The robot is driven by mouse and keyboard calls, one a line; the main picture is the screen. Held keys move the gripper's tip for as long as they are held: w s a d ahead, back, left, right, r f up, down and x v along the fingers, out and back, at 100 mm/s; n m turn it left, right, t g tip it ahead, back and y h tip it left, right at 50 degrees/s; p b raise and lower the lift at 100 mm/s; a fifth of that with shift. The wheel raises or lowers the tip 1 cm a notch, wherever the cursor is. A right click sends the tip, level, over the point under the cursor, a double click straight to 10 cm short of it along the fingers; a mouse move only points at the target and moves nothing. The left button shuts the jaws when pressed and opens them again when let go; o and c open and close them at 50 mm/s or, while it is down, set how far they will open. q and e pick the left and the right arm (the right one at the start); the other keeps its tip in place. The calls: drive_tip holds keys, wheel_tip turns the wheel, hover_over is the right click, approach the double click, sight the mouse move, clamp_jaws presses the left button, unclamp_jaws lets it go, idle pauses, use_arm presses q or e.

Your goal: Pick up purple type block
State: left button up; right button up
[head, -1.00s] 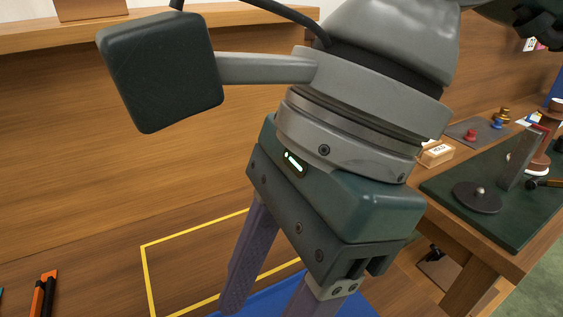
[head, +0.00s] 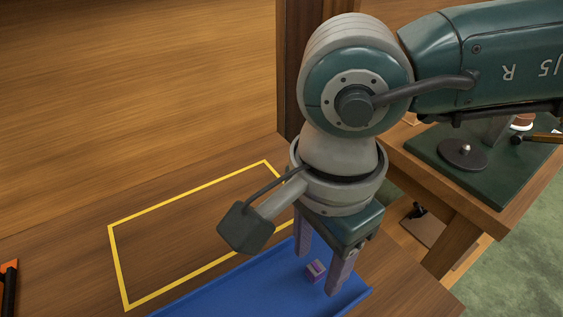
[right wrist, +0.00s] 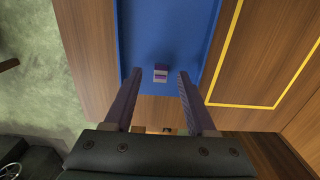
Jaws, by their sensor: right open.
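The purple type block (head: 316,270) is a small cube lying on the blue tray (head: 240,290) near its right end. In the right wrist view the block (right wrist: 160,73) shows a pale band and sits on the blue surface (right wrist: 165,30), just beyond the fingertips and centred between them. My right gripper (head: 318,271) is open and points down over the tray, its two purple-grey fingers on either side of the block in the head view. The right wrist view also shows the open fingers (right wrist: 158,76) with nothing held. My left gripper is not in view.
A yellow outlined rectangle (head: 118,268) marks the wooden table behind the tray. A black and orange tool (head: 9,290) lies at the far left. At right, a second table carries a dark green mat (head: 440,166) with a round black disc (head: 462,155).

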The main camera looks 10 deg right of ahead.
drive_tip(key=shift+f, duration=0.2)
clamp_jaws()
idle(0.3)
